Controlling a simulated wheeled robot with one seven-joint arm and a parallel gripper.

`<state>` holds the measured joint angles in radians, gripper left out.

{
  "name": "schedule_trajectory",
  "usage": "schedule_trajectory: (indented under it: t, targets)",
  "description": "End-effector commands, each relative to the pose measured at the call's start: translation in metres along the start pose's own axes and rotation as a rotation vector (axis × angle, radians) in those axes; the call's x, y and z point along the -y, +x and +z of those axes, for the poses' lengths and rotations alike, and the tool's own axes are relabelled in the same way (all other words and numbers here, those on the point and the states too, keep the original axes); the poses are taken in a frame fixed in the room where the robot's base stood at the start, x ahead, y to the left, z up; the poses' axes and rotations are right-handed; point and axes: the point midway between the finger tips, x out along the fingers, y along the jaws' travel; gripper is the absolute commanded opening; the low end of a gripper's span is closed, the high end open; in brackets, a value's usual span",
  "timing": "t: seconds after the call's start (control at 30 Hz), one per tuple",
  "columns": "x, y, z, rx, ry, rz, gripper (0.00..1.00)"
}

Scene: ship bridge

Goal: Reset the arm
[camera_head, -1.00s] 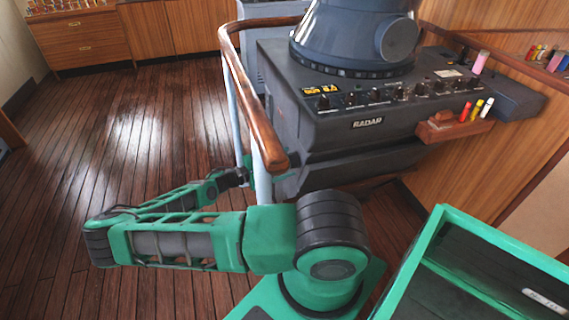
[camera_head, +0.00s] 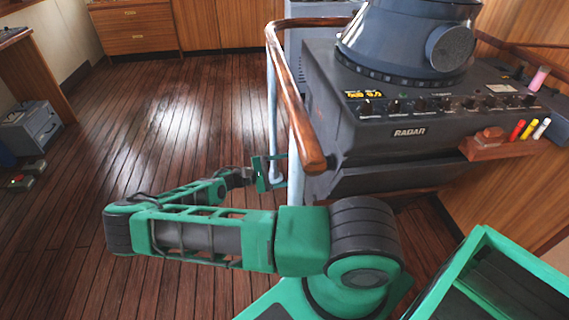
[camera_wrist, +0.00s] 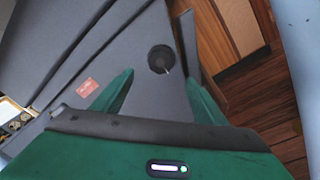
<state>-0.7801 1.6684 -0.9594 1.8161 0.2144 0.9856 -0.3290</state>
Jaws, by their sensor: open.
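My green arm reaches left from its shoulder and folds back toward the railing in the head view. My gripper (camera_head: 272,172) is small there, beside the pale rail posts and low in front of the radar console (camera_head: 405,150); a post overlaps part of the view of it. In the wrist view my gripper (camera_wrist: 160,94) shows two green fingers spread apart with nothing held between them. Beyond them is a grey panel with a round black knob (camera_wrist: 160,58) and a small red label (camera_wrist: 87,88).
A wooden handrail (camera_head: 290,90) on pale posts stands close to my gripper. A tray with markers (camera_head: 497,148) is fixed to the console's right. A grey box (camera_head: 30,130) sits on the floor at left. The wooden floor (camera_head: 150,120) at left centre is mostly clear.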

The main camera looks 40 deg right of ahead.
Motion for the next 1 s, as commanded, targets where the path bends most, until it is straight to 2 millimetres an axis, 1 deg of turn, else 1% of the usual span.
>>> schedule_trajectory:
  t: [0.17,0.27,0.6,0.8,0.83,1.0]
  targets:
    - [0.000,0.009,0.000,0.001,0.000,0.000,0.66]
    - [0.000,0.022,0.001,0.003,0.000,-0.001,0.66]
    - [0.002,0.080,0.002,0.004,-0.003,-0.003,0.66]
    - [0.002,0.108,0.002,0.003,-0.003,-0.004,0.66]
    - [0.002,0.111,0.002,0.002,-0.003,-0.003,0.66]
    - [0.002,0.109,0.002,-0.003,-0.058,-0.005,0.66]
